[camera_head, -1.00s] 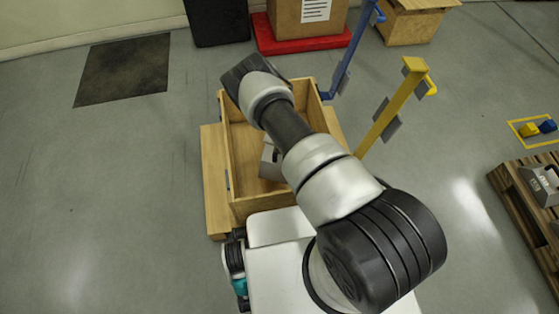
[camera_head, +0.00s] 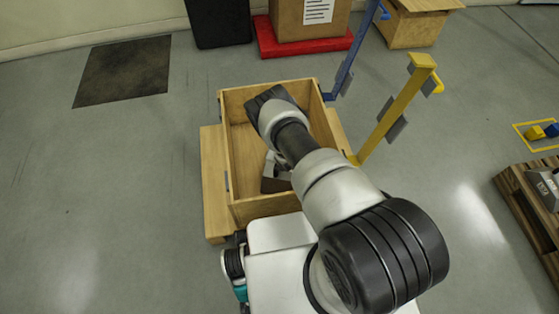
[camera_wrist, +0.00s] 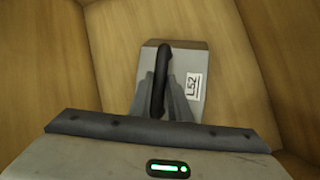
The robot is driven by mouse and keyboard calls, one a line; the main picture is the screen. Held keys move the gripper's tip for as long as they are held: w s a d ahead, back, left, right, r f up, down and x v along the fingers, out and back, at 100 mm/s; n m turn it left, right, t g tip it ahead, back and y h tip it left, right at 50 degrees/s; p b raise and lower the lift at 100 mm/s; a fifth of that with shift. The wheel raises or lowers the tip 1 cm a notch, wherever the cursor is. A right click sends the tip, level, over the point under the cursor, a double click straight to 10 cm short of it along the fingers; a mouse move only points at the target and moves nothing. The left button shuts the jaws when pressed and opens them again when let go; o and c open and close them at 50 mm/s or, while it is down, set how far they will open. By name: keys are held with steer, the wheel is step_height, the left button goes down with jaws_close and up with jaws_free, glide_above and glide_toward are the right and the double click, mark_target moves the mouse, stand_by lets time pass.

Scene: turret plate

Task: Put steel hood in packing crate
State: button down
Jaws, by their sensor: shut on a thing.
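The steel hood (camera_wrist: 189,62) is a grey block with a black handle and a white "L52" label. My gripper (camera_wrist: 160,100) is shut on its handle, seen from above in the wrist view. The packing crate (camera_head: 226,165) is an open wooden box in front of my base. In the head view the hood (camera_head: 270,170) shows partly inside the crate's opening, with my arm hiding the rest. Wooden crate surfaces surround it in the wrist view. I cannot tell whether the hood touches the crate floor.
A yellow post (camera_head: 398,115) and a blue post (camera_head: 352,55) stand close to the crate's right side. A pallet (camera_head: 527,205) with another grey labelled item is at the far right. A red platform (camera_head: 268,40) with a carton is behind. Left floor is clear.

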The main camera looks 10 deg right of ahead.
steer(key=shift+r, duration=0.1)
steer(key=c, duration=1.7)
jaws_free()
steer(key=shift+o, duration=0.2)
